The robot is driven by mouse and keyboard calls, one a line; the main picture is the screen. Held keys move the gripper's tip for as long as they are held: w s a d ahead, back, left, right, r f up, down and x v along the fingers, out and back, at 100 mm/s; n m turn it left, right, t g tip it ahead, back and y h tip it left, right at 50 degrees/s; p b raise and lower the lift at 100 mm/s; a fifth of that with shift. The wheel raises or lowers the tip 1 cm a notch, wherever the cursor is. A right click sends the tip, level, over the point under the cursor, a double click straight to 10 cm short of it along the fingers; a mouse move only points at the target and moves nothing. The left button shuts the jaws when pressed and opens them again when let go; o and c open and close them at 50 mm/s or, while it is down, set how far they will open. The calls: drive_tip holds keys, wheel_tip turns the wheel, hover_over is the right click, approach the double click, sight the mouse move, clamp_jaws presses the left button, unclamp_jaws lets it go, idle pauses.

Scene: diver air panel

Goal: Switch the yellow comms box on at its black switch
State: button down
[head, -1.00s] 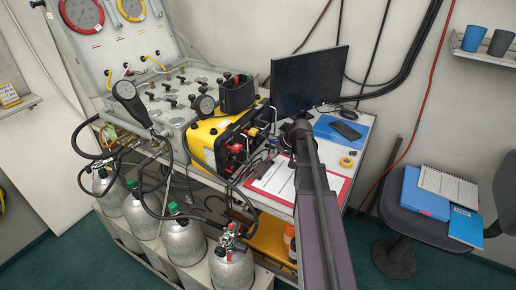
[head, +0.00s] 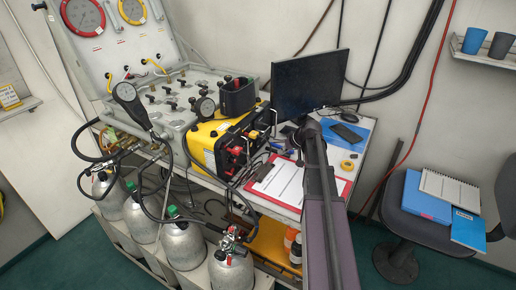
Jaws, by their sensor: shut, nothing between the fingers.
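The yellow comms box (head: 205,137) stands on the bench beside the grey air panel, with a dark front face turned to the lower right. Red and black fittings and handles (head: 237,152) stand out from that front. I cannot make out the black switch among them, nor whether it is on or off. My arm rises from the bottom edge to the bench, right of the box, and its far end is by the monitor's foot. I cannot pick out my gripper; the arm and dark clutter there may hide it.
A monitor (head: 309,82) stands behind the box. A red clipboard (head: 282,184) with paper, loose cables and yellow tape (head: 347,165) lie on the bench. Hoses and gauges crowd the left, above several grey cylinders (head: 183,245). A chair (head: 418,222) stands at right.

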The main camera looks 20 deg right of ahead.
sight(257, 150)
drive_tip(key=shift+w+a+f+b, duration=0.15)
drive_tip(key=shift+w+a, duration=0.65)
drive_tip(key=shift+w, duration=0.25)
drive_tip(key=shift+w+a+f+b, duration=0.15)
drive_tip(key=shift+w+a+f, duration=0.05)
drive_tip(key=shift+w+a, duration=0.75)
drive_tip(key=shift+w+a+f+b, duration=0.15)
drive_tip(key=shift+w+a, duration=0.55)
drive_tip(key=shift+w, duration=0.45)
drive_tip(key=shift+w+a, duration=0.5)
drive_tip(key=shift+w, duration=0.25)
drive_tip(key=shift+w+r, duration=0.1)
drive_tip(key=shift+w, duration=0.25)
idle(0.9)
drive_tip(key=shift+s+d, duration=0.15)
drive_tip(key=shift+s, duration=0.3)
idle(0.5)
drive_tip(key=shift+s+d, duration=0.2)
drive_tip(key=shift+s, duration=0.15)
drive_tip(key=shift+s+d+r, duration=0.2)
drive_tip(key=shift+s+d, duration=0.15)
drive_tip(key=shift+s, duration=0.35)
drive_tip(key=shift+s+d+p, duration=0.3)
drive_tip(key=shift+s+d, duration=0.7)
drive_tip(key=shift+s, duration=0.2)
